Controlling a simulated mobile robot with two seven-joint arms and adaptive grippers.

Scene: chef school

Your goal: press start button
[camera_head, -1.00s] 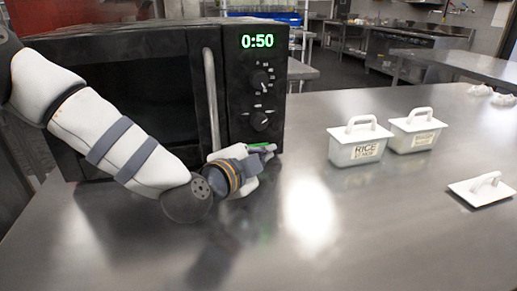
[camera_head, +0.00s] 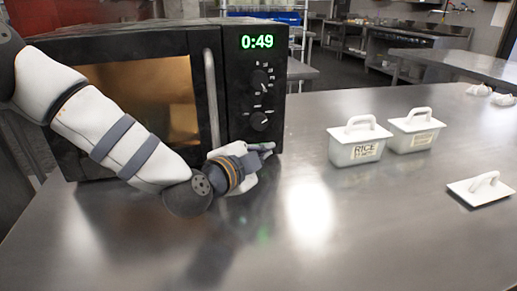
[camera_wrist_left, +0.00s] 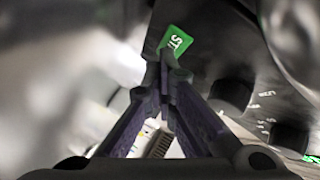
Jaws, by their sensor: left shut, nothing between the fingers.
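The black microwave (camera_head: 223,107) stands at the left of the steel counter, its door closed. Its display (camera_head: 257,41) reads 0:49 and the inside glows orange behind the window. My left gripper (camera_head: 268,149) is shut and empty at the lower right of the microwave's front. In the left wrist view, the green start button (camera_wrist_left: 175,42) with part of its white lettering shows right at the shut fingertips (camera_wrist_left: 163,58). Whether they touch it I cannot tell. In the head view the gripper hides the button. My right gripper is not in view.
Two dials (camera_head: 259,121) sit above the gripper, beside the vertical door handle (camera_head: 211,98). White lidded containers, one marked RICE (camera_head: 357,146), and a loose lid (camera_head: 481,189) are on the right. The counter's front middle is clear.

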